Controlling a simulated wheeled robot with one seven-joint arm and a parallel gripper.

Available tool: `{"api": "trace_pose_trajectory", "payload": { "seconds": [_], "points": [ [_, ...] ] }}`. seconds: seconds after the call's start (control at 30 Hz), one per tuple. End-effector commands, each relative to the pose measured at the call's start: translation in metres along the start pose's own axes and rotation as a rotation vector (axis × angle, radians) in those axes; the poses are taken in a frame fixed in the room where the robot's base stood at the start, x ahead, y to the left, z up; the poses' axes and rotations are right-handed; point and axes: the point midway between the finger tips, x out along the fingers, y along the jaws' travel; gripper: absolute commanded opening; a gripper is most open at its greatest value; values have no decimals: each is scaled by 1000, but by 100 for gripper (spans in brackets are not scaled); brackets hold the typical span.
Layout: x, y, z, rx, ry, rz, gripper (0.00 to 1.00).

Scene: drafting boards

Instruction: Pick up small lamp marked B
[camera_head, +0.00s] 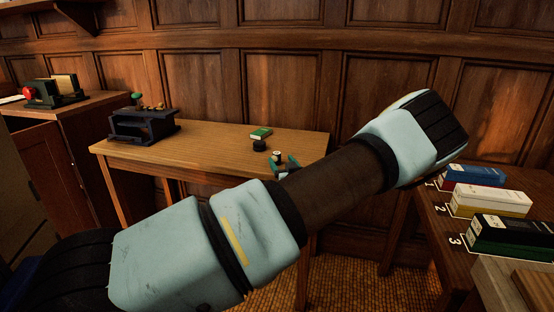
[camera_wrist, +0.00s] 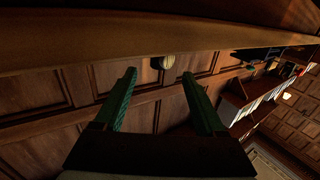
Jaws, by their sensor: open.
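My gripper (camera_wrist: 160,82) is open and empty in the wrist view, with its two green fingers spread apart. A small round pale object (camera_wrist: 167,62) shows beyond the fingertips, between them, against a wooden edge. It may be the small lamp, but I cannot read a mark B. In the head view, a small cream-topped object (camera_head: 276,154) stands near the table's right end, just behind my arm. Green parts of my gripper (camera_head: 285,163) show beside it, and my forearm hides the rest. A small dark round object (camera_head: 259,145) sits to its left.
Numbered boxes (camera_head: 490,202) lie on a right-hand table. A cabinet (camera_head: 60,140) at left bears a device with a red knob (camera_head: 29,93). The table's middle is clear.

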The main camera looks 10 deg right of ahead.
Motion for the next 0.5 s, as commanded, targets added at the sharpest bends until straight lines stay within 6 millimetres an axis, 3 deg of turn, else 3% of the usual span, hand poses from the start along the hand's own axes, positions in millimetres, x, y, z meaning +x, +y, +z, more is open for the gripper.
{"api": "trace_pose_trajectory", "payload": {
  "seconds": [0.23, 0.5],
  "points": [
    [20, 0, -2, 1, 0, 0, 72],
    [57, 0, -2, 2, -2, 0, 72]
  ]
}}
